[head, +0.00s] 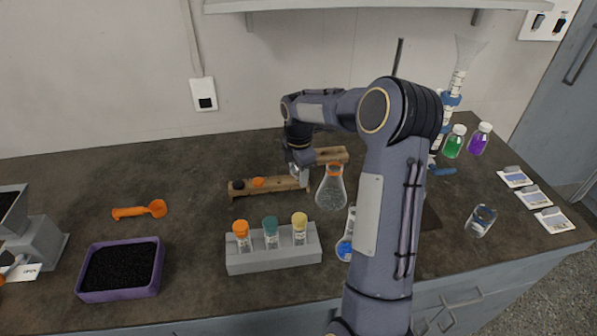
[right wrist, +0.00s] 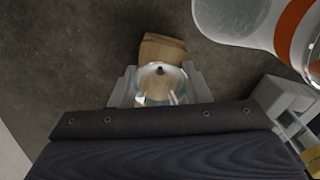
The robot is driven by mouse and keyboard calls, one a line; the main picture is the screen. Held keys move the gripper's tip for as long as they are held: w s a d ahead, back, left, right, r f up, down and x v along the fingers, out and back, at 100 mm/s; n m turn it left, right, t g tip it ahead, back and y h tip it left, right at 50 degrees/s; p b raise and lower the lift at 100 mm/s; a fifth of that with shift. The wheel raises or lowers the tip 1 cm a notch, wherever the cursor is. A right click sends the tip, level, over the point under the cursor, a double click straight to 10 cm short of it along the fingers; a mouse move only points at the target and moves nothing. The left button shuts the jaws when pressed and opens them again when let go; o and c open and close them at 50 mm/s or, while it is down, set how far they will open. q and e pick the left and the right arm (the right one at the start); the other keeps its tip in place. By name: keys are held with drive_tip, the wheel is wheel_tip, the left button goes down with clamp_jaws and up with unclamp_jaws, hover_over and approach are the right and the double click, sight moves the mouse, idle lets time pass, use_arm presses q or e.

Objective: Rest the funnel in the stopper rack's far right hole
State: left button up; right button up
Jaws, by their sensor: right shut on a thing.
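My right gripper (head: 298,172) is over the right end of the low wooden stopper rack (head: 270,188). The rack holds an orange stopper (head: 258,182) and a dark one near its left end. In the right wrist view, the gripper (right wrist: 160,92) is shut on a clear glass funnel (right wrist: 160,83). A wooden end (right wrist: 163,48) shows just past and through the glass. I cannot tell whether the funnel's stem is in a hole; the fingers and arm hide most of it in the head view. My left gripper is not in view.
A flask with an orange band (head: 331,190) stands close right of the gripper, near another wooden piece (head: 331,155). A grey rack of capped vials (head: 273,262) is in front. A purple tray (head: 120,270) and orange scoop (head: 140,210) are left. The back left counter is clear.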

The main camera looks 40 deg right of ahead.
drive_tip(key=shift+s+f, duration=0.35)
drive_tip(key=shift+f, duration=0.5)
drive_tip(key=o, duration=1.1)
drive_tip(key=shift+w+f, duration=0.1)
drive_tip(key=shift+c, duration=0.2)
drive_tip(key=shift+r+p, duration=0.65)
drive_tip(key=shift+d+r+p, duration=0.15)
drive_tip(key=shift+r+p, duration=0.35)
drive_tip(key=shift+r, duration=0.15)
drive_tip(key=shift+w+r+p, duration=0.15)
drive_tip(key=shift+r+p, duration=0.6)
drive_tip(key=shift+r, duration=0.3)
drive_tip(key=shift+w+r+p, duration=0.1)
drive_tip(key=shift+r+p, duration=0.65)
drive_tip(key=shift+r, duration=0.25)
